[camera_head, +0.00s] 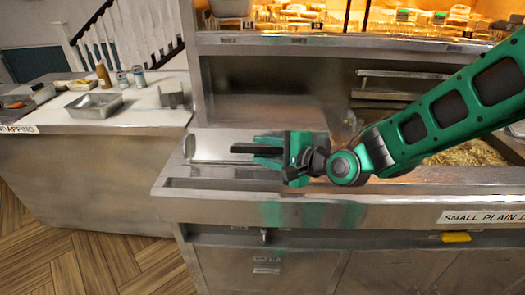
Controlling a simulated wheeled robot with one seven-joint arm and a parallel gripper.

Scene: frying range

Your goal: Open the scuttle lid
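A flat, shiny metal panel (212,145), which looks like the scuttle lid, lies at the left end of the steel range top. It looks closed, though its right part is hidden behind my gripper. My green and dark gripper (250,152) reaches in from the right, its fingers pointing left over the panel. A dark bar-like finger lies across the panel's right part in this view. I cannot tell whether it touches the panel, nor whether the fingers are apart.
The range's front ledge (330,212) runs below my arm, with drawers and cupboards under it. A fryer bay with golden food (465,154) is at right. A lit shelf (330,42) crosses behind. A counter (150,98) with a metal pan (94,106) stands left, beside open floor.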

